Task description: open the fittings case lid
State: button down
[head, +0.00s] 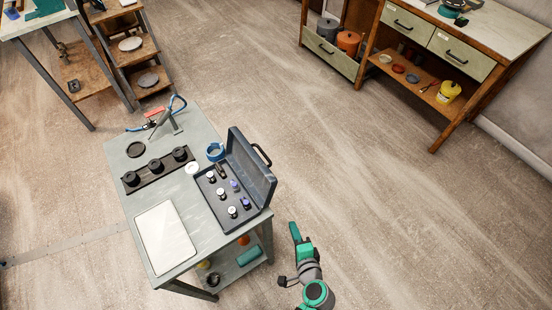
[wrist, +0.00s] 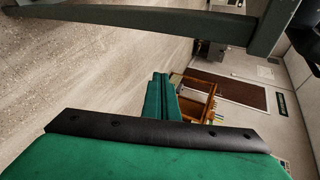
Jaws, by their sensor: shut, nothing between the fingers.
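The fittings case (head: 212,205) is a dark case on the grey-topped cart, at its right side. Its lid (head: 250,170) stands raised, roughly upright, along the case's right side, with a black handle (head: 262,154) on its outer face. Several small fittings with white or purple tops sit inside the case. My gripper (head: 294,230) is to the right of the cart and below the lid in the picture, apart from the case. Its green fingers (wrist: 161,97) are together and empty in the wrist view. The case is not recognisable in the wrist view.
The cart (head: 200,245) also holds a white tray (head: 165,237), a black rack (head: 157,170) with several round pieces, a blue ring (head: 215,152) and a clamp-like tool. A workbench (head: 470,50) stands at upper right. The floor right of the cart is open.

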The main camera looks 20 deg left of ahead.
aim_at(255, 165)
jog(key=w+r+n+g+y, duration=0.1)
jog(key=w+r+g+y, duration=0.1)
jog(key=w+r+y, duration=0.6)
jog(key=w+r+n+g+y, duration=0.1)
jog(key=w+r+y, duration=0.2)
jog(key=r, duration=0.8)
jog(key=w+a+r, duration=0.1)
jog(key=a+r, duration=0.2)
jog(key=a, duration=0.7)
jog(key=shift+a, duration=0.25)
jog(key=shift+r, duration=0.1)
